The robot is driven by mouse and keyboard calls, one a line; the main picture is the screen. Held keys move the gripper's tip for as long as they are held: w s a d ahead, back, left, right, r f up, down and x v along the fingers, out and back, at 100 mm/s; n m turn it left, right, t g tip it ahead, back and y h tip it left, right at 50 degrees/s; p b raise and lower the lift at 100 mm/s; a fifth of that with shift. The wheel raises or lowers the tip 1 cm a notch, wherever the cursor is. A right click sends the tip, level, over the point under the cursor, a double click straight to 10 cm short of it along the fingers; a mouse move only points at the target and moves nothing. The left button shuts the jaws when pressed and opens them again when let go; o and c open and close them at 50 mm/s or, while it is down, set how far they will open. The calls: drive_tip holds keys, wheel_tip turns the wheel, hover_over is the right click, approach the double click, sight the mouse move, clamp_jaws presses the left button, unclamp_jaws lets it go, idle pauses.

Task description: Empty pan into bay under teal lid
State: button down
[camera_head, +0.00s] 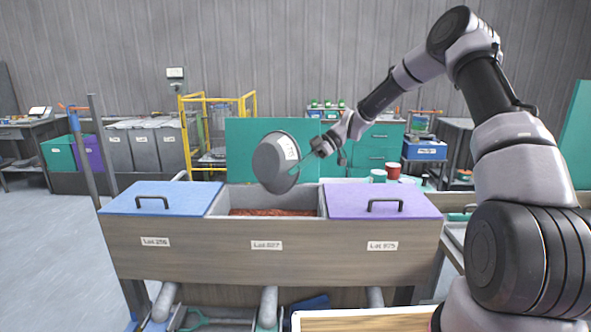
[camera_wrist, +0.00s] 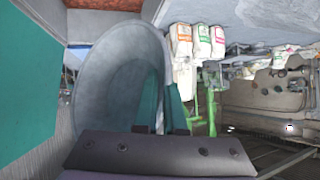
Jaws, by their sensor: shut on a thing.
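The pan (camera_head: 276,163) is a grey round scoop with a white label, steeply tilted above the open middle bay (camera_head: 222,202). My gripper (camera_head: 323,147) is shut on the pan's handle at its right. The teal lid (camera_head: 245,140) stands upright behind that bay, leaving it open. Reddish-brown powder (camera_head: 272,212) lies in the bay. In the wrist view the pan (camera_wrist: 110,65) shows a bare-looking grey surface, and the dark end of my gripper (camera_wrist: 160,153) is at the bottom. Whether any powder clings in the pan I cannot tell.
A shut blue lid (camera_head: 160,193) covers the left bay, and a shut purple lid (camera_head: 380,203) covers the right bay. Both have black handles. Red and white tubs (camera_head: 393,171) stand behind the right bay. A yellow frame cart (camera_head: 215,130) stands at the back.

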sight(295, 159)
drive_tip(key=shift+s+a+r+n+t+h, duration=0.1)
drive_tip(key=shift+r+n+t+h, duration=0.15)
drive_tip(key=shift+t+h, duration=0.35)
drive_tip(key=shift+s+a+r+n+t+h, duration=0.1)
drive_tip(key=shift+r+n+t+h, duration=0.15)
drive_tip(key=shift+t+h, duration=0.3)
drive_tip(key=t+h, duration=0.2)
drive_tip(key=r+n+t+h, duration=0.1)
drive_tip(key=h, duration=0.1)
drive_tip(key=shift+w+t, duration=0.1)
drive_tip(key=shift+t, duration=0.25)
drive_tip(key=shift+r+n+t+h, duration=0.25)
drive_tip(key=shift+n+t+h, duration=0.15)
drive_tip(key=shift+t+h, duration=0.5)
drive_tip(key=shift+r+n+t+h, duration=0.2)
drive_tip(key=shift+n+t+h, duration=0.2)
drive_tip(key=shift+t+h, duration=0.45)
drive_tip(key=shift+d+t+h, duration=0.1)
drive_tip(key=shift+t+h, duration=0.3)
drive_tip(key=shift+t, duration=0.35)
drive_tip(key=shift+r+n+t, duration=0.2)
drive_tip(key=shift+n+t, duration=0.1)
drive_tip(key=shift+f+h, duration=0.1)
drive_tip(key=shift+h, duration=0.3)
drive_tip(key=shift+r+t+h, duration=0.2)
drive_tip(key=shift+t+h, duration=0.3)
drive_tip(key=shift+t, duration=0.3)
drive_tip(key=shift+w+d+r+n+t+h, duration=0.1)
drive_tip(key=shift+r+n+t+h, duration=0.3)
drive_tip(key=shift+t, duration=0.3)
